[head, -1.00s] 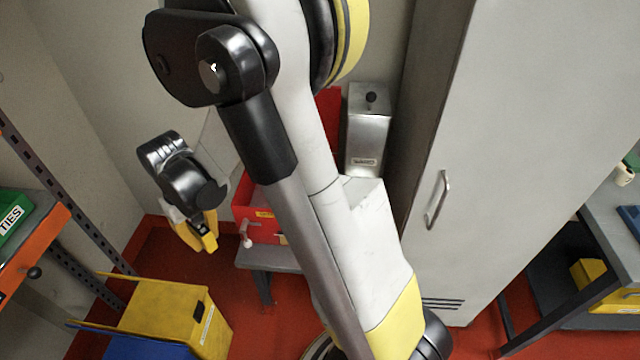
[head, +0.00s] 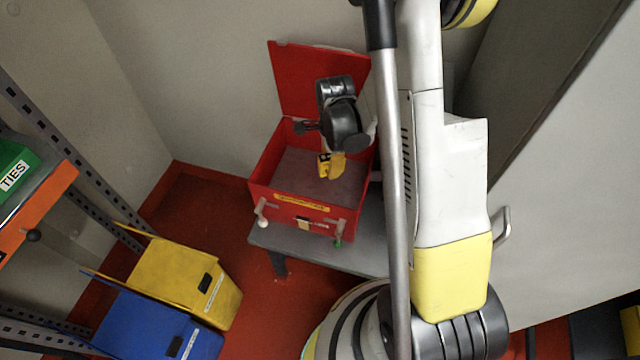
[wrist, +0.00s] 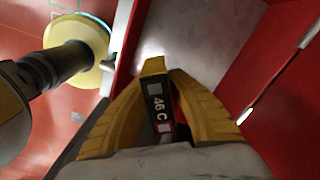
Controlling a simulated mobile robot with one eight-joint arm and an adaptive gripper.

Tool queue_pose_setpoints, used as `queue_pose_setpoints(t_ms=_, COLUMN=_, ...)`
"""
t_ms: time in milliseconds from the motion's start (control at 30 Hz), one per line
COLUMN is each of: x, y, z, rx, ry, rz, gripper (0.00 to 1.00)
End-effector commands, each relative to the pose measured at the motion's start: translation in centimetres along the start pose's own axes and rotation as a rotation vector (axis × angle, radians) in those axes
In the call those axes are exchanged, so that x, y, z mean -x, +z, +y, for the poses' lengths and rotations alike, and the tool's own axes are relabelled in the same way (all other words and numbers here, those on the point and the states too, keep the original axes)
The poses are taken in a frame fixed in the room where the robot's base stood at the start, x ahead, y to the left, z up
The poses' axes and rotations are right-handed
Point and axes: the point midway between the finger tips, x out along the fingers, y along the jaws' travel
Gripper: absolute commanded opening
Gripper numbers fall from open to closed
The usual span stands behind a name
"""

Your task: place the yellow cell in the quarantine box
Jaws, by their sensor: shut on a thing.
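The quarantine box is the open red box (head: 262,180) on a grey bench in the head view, its lid up at the back. Its grey floor looks empty where I can see it. My gripper (head: 329,172) points down over or within the box opening; its exact height is unclear. In the wrist view my gripper (wrist: 160,92) is shut on the yellow cell (wrist: 154,66), which shows a yellow end and a dark face marked "46 C". The fingers hide the cell's sides. The box's red wall (wrist: 285,85) and grey floor show beyond.
The grey bench (head: 365,232) carries the box. A yellow bin (head: 190,280) and a blue bin (head: 150,325) stand on the red floor at left, beside a shelf with a green "TIES" box (head: 15,175). A grey cabinet (head: 560,190) stands at right.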

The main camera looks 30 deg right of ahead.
Motion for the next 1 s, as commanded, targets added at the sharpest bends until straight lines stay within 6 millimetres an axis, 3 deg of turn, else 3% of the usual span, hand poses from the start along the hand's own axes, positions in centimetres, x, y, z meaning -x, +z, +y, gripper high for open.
queue_pose_setpoints(t_ms=33, x=-1.8, y=-0.8, z=0.1, rx=-0.11, ry=0.0, rz=0.0, gripper=0.0)
queue_pose_setpoints(t_ms=200, x=-6.1, y=-2.7, z=0.5, rx=-0.415, ry=0.0, rz=0.0, gripper=0.0)
queue_pose_setpoints(t_ms=433, x=-8.8, y=-3.2, z=0.2, rx=-0.57, ry=0.0, rz=0.0, gripper=0.0)
queue_pose_setpoints(t_ms=800, x=-14.0, y=0.4, z=-7.3, rx=-0.573, ry=0.0, rz=0.0, gripper=0.0)
queue_pose_setpoints(t_ms=1000, x=-15.2, y=1.4, z=-9.5, rx=-0.574, ry=0.0, rz=0.0, gripper=0.0)
